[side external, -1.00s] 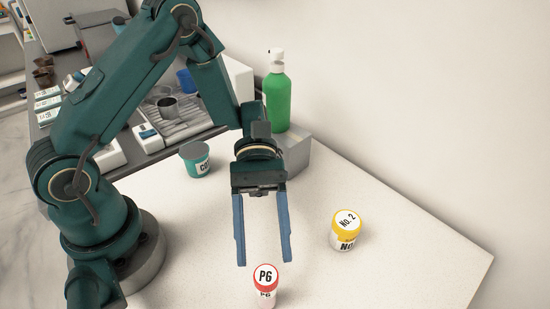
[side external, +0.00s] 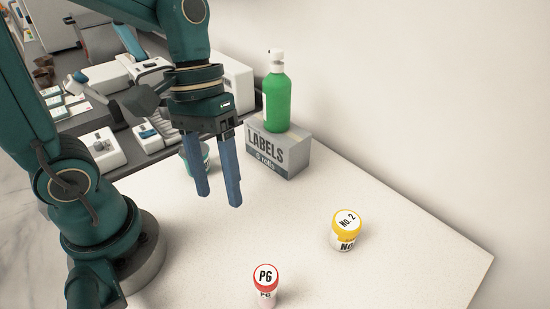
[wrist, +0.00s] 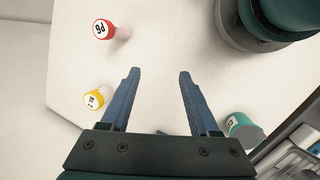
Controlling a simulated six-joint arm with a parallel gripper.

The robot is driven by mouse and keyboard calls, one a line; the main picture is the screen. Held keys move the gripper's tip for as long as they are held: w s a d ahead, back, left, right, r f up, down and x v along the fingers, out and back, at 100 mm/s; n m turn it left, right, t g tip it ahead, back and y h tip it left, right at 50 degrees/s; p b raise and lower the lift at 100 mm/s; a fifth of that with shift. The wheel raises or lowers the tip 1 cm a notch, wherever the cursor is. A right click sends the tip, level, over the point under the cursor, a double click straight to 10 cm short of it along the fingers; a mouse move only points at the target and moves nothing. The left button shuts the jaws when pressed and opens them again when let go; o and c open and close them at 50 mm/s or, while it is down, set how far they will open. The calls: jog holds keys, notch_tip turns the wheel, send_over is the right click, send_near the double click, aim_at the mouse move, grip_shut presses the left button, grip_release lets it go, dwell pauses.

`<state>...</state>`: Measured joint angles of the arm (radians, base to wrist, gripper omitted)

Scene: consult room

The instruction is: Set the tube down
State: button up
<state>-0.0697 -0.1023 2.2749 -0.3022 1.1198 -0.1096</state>
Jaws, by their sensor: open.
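The tube with a red cap marked P6 (side external: 265,284) stands upright on the white table (side external: 400,270), near the bottom edge of the side view. In the wrist view the red-capped tube (wrist: 108,29) is at the upper left, apart from my fingers. My gripper (side external: 219,200) is open and empty, above the table and away from the tube. In the wrist view nothing shows between my fingers (wrist: 158,75).
A yellow-capped No. 2 jar (side external: 346,230) stands on the table's right side. A teal cup (side external: 184,154) is partly hidden behind my gripper. A LABELS box (side external: 285,150) carries a green bottle (side external: 278,98). The table's middle is clear.

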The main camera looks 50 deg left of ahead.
jog(key=shift+a+r+m+t+y, duration=0.55)
jog(key=shift+a+r+m+t, duration=0.15)
jog(key=shift+t, duration=0.45)
jog(key=shift+a+r+m+t+y, duration=0.55)
jog(key=shift+a+t, duration=0.25)
jog(key=shift+t, duration=0.3)
jog(key=shift+a+r+m+t+y, duration=0.5)
jog(key=shift+a+r+m+t, duration=0.2)
jog(key=shift+t, duration=0.45)
